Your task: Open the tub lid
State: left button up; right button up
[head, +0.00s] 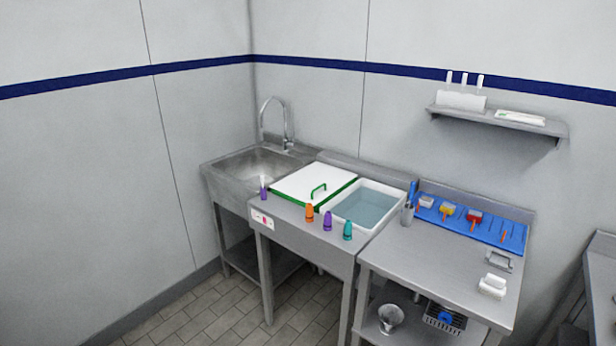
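The tub lid (302,180) is a white panel with a green front edge and a green loop handle (318,190) on top. It lies flat on the left part of the middle steel counter. To its right is an open rectangular white basin (392,190) with bluish water (364,206). I cannot tell what is under the lid. Neither of my grippers shows in the head view.
Orange (309,212), purple (327,220) and teal (348,229) cone-shaped items stand along the counter's front edge. A purple item (264,190) stands at the lid's left. A sink with a tap (285,140) is at left. A blue mat (490,228) holds brushes at right.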

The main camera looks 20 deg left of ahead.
aim_at(314, 183)
jog(key=i+j+u, duration=0.2)
jog(key=i+j, duration=0.6)
jog(key=j, duration=0.15)
